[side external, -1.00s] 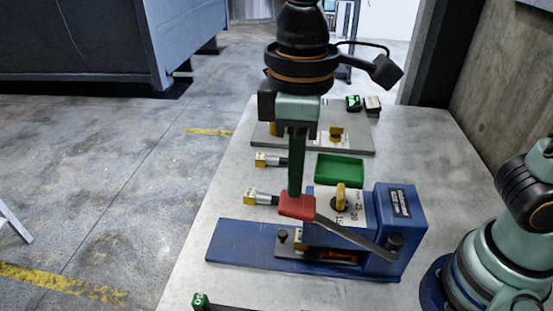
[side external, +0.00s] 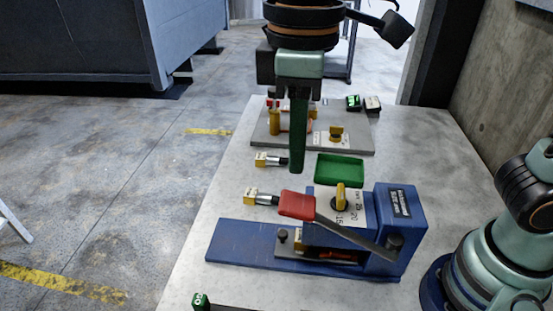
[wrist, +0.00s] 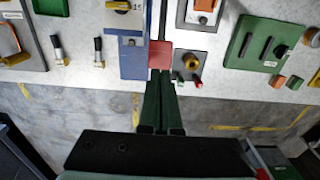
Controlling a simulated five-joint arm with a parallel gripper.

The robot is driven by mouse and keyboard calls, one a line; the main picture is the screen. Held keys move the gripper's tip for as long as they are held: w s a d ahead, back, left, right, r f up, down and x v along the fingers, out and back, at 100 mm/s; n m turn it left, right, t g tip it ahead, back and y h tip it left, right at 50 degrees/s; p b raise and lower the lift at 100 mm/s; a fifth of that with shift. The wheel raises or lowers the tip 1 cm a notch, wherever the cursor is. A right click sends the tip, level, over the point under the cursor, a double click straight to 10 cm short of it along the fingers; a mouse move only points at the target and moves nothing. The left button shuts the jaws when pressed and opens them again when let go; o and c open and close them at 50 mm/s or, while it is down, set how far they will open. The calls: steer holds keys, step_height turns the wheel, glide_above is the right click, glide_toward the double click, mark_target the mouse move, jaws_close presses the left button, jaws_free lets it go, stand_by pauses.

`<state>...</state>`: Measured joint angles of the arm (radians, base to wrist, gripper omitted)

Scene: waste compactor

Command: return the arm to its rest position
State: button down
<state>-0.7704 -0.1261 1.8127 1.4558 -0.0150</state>
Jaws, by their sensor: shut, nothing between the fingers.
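My gripper (side external: 298,172) is shut and empty, its green fingers pointing straight down. In the side view it hangs above the table, its fingertips a little above the red lever handle (side external: 297,205) of the blue press-like device (side external: 400,215), with a gap between. The lever's dark bar runs down to the right to the device's blue block. In the wrist view my green fingers (wrist: 162,75) are together, and the red handle (wrist: 160,52) shows just past their tips.
A green tray (side external: 340,170) and two small yellow-ended cylinders (side external: 262,197) lie on the grey table near the device. A grey plate (side external: 355,140) with yellow and orange parts stands behind. A large dark container (side external: 80,45) stands on the floor at the left.

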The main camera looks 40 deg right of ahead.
steer(key=w+d+f+m+t, duration=0.1)
steer(key=d+m+t, duration=0.1)
steer(key=d, duration=0.5)
steer(key=w+d+f+m+t, duration=0.1)
steer(key=d+m, duration=0.3)
steer(key=d, duration=0.4)
steer(key=w+d+f+m+t, duration=0.2)
steer(key=d+m, duration=0.1)
steer(key=d, duration=0.5)
steer(key=shift+w+d+f+t, duration=0.2)
steer(key=shift+w+f+t, duration=0.1)
steer(key=shift+f, duration=0.1)
